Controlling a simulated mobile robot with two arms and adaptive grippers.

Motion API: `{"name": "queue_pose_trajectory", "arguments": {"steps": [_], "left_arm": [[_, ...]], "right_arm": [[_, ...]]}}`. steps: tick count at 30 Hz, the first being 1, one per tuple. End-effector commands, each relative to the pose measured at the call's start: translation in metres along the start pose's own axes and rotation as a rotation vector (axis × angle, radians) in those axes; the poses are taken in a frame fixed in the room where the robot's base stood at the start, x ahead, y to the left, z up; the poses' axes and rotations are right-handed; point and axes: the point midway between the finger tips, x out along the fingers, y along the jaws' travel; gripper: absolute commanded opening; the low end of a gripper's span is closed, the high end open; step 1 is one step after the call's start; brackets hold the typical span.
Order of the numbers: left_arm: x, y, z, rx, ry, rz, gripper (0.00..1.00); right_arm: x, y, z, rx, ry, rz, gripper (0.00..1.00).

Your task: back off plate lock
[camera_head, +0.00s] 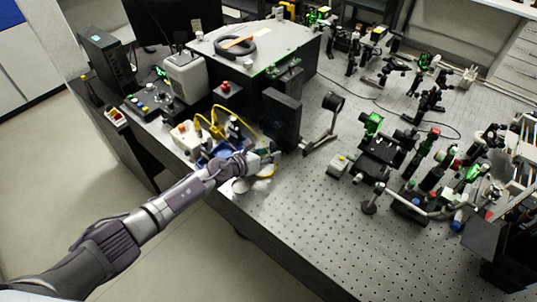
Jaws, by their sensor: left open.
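My left arm comes in from the lower left and reaches over the near edge of the optical bench (300,225). My left gripper (273,158) is open, low over the bench, at the right end of a group of small devices with yellow cables (213,122). A pale white thing (262,184) shows just below the gripper; I cannot tell what it is. A black upright plate (281,120) stands just behind the gripper, apart from it as far as I can see. I cannot make out a plate lock. My right gripper is not in view.
A black round-headed mount (332,103) stands right of the black plate. Optical mounts (383,150) crowd the bench further right. A grey box (187,74) and a large instrument housing (258,45) stand behind. The perforated front middle of the bench is clear.

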Motion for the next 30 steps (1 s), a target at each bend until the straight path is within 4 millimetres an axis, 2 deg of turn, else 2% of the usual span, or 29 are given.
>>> {"name": "queue_pose_trajectory", "arguments": {"steps": [2, 9, 20, 30], "left_arm": [[0.0, 0.0, 0.0, 0.0, 0.0, 0.0, 0.41], [0.0, 0.0, 0.0, 0.0, 0.0, 0.0, 0.01], [0.0, 0.001, -0.002, -0.028, -0.001, -0.01, 0.0], [0.002, 0.005, -0.005, -0.213, -0.001, -0.088, 0.0]], "right_arm": [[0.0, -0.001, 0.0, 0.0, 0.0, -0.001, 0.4], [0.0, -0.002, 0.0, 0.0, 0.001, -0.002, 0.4], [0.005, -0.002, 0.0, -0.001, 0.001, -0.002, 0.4], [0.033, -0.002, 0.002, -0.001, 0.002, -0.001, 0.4]]}}
